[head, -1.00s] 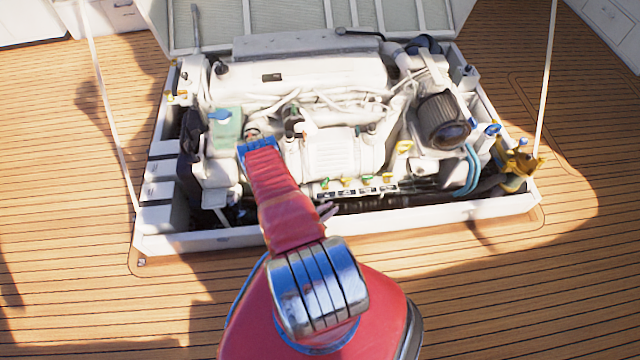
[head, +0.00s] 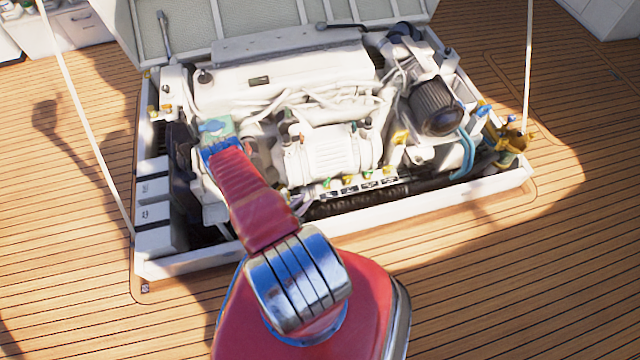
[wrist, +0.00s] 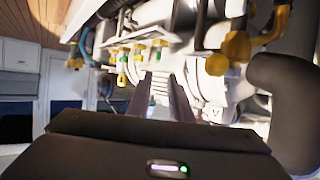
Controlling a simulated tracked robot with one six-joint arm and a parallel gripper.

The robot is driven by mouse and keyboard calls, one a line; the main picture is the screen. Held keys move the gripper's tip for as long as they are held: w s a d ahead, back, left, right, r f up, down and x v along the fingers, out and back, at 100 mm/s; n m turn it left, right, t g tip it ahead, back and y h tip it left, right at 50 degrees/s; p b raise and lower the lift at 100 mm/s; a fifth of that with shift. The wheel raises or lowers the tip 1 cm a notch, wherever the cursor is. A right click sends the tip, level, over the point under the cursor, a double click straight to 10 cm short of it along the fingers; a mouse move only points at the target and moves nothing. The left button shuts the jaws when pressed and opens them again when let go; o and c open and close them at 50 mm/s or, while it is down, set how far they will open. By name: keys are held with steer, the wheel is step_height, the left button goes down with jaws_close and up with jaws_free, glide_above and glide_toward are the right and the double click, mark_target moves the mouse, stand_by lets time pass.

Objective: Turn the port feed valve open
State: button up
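A row of several small valves with yellow and green handles (head: 348,180) sits along a labelled strip at the engine's front edge. The labels are too small to read, so I cannot tell which is the port feed valve. In the wrist view such handles (wrist: 123,66) hang at the upper left and centre, beyond my fingertips. My gripper (wrist: 160,82) has its two fingers apart with nothing seen between them. It points toward the valve row, and no contact shows.
The white engine (head: 290,80) fills the open hatch, framed by a white rim (head: 340,228). A dark hose (wrist: 285,100) is close at the right of the wrist view, below larger yellow fittings (wrist: 236,46). A dark round filter (head: 436,107) stands right. Wooden deck (head: 520,270) is clear in front.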

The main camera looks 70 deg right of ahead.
mark_target(325, 183)
steer(key=shift+s+d, duration=0.2)
steer(key=shift+s, duration=0.05)
steer(key=x, duration=1.3)
steer(key=shift+s+d+f, duration=0.15)
steer(key=shift+d+f, duration=0.05)
steer(key=shift+f, duration=0.05)
jaws_close()
